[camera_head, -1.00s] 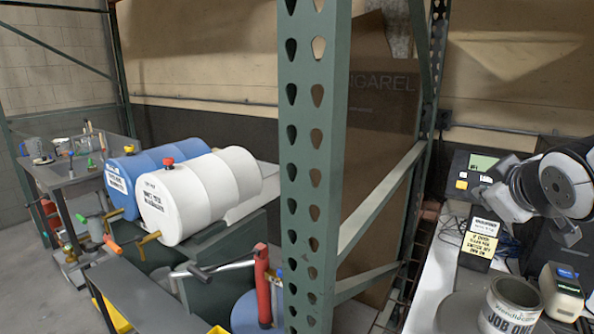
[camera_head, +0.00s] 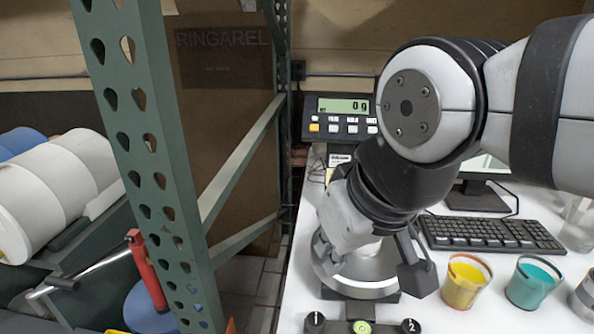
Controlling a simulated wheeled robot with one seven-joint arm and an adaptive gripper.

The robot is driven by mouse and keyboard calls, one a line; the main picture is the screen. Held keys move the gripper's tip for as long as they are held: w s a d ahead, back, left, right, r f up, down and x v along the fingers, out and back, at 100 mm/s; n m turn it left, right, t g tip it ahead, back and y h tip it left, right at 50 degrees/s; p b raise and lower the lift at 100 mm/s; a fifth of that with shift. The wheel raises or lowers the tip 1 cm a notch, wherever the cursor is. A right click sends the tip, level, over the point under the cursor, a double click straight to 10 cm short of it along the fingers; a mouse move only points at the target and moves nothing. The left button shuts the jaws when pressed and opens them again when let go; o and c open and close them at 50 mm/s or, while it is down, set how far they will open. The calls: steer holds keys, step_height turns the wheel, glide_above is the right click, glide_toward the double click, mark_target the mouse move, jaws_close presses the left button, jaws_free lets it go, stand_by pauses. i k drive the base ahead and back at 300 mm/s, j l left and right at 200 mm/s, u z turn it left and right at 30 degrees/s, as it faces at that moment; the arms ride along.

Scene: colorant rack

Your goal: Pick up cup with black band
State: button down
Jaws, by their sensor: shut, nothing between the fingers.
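A cup (camera_head: 583,298) is cut off by the right edge of the head view; whether it carries a black band is too unclear to tell. To its left stand a teal cup (camera_head: 533,283) and a yellow cup (camera_head: 465,284) with a reddish rim, both upright on the white table. My gripper (camera_head: 343,250) is shut and empty, to the left of the cups. It hangs over the round pan of the scale, and its fingertips are partly hidden by my own arm.
The scale (camera_head: 360,285) stands at the table's front, with its display (camera_head: 343,112) reading 0 g behind. A keyboard (camera_head: 488,234) lies behind the cups. A green perforated rack post (camera_head: 160,170) rises at left. The white table (camera_head: 440,318) is bare in front of the cups.

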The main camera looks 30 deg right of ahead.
mark_target(531, 283)
steer(key=z, duration=0.4)
steer(key=k+l+z, duration=0.1)
steer(key=z, duration=0.3)
steer(key=l+z, duration=0.1)
steer(key=z, duration=0.3)
steer(key=l+z, duration=0.1)
steer(key=z, duration=0.3)
steer(key=k, duration=0.05)
